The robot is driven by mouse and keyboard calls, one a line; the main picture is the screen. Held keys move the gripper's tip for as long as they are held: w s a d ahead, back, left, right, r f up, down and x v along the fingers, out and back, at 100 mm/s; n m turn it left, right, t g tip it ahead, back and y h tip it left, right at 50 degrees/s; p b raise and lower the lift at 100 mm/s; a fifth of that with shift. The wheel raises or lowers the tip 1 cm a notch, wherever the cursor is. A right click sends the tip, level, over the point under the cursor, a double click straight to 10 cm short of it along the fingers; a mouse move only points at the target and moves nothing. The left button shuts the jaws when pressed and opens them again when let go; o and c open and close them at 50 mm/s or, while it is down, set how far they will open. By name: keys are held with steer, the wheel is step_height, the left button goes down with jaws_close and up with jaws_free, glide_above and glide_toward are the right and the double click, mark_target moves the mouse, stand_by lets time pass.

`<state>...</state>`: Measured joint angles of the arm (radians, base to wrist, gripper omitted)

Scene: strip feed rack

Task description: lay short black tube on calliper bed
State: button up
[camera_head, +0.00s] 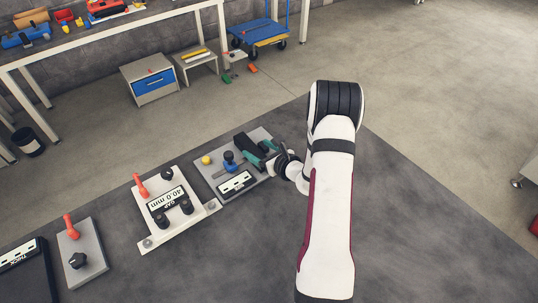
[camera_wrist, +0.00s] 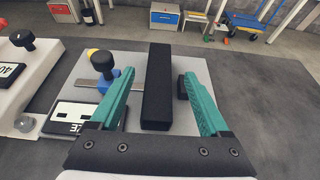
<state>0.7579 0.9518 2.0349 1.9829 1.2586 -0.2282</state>
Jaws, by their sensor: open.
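The short black tube (camera_wrist: 157,88), a dark square-sided bar, lies lengthwise away from me across the pale calliper bed (camera_wrist: 205,72). It also shows in the head view (camera_head: 248,148). My gripper (camera_wrist: 158,74) is open, with one teal finger on each side of the tube and a visible gap on both sides. In the head view my gripper (camera_head: 261,151) is low over the right part of the bed. A blue slider with a black knob (camera_wrist: 104,66) sits on a steel rule left of the tube. The fingers partly hide the bed.
A white gauge fixture (camera_head: 168,203) reading 40.0 mm stands left of the bed. A grey plate with a red lever (camera_head: 82,250) is further left. A yellow ball (camera_head: 206,160) is at the bed's back left. The dark tabletop (camera_head: 420,235) right of my arm is clear.

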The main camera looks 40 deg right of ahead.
steer(key=v, duration=0.7)
steer(key=s+a+r+n+g+y, duration=0.1)
steer(key=a+r+n+g+y, duration=0.15)
steer(key=a+r+n, duration=0.4)
steer(key=s+a+r+n+g+y, duration=0.1)
steer(key=a+r+n+y, duration=0.2)
steer(key=a, duration=0.6)
steer(key=a+r+n+g+y, duration=0.2)
steer(key=a+r+n+y, duration=0.25)
steer(key=a, duration=0.35)
steer(key=s+a+n+g+h, duration=0.1)
steer(key=s+a+n+g, duration=0.35)
steer(key=s, duration=0.35)
steer(key=s+a+n+g+h, duration=0.1)
steer(key=s+a+n+g, duration=0.25)
steer(key=s+n, duration=0.4)
steer(key=s+d+n+h, duration=0.4)
steer(key=s+d+h, duration=0.1)
steer(key=s, duration=0.3)
steer(key=shift+s+h, duration=0.15)
steer(key=shift+h, duration=0.45)
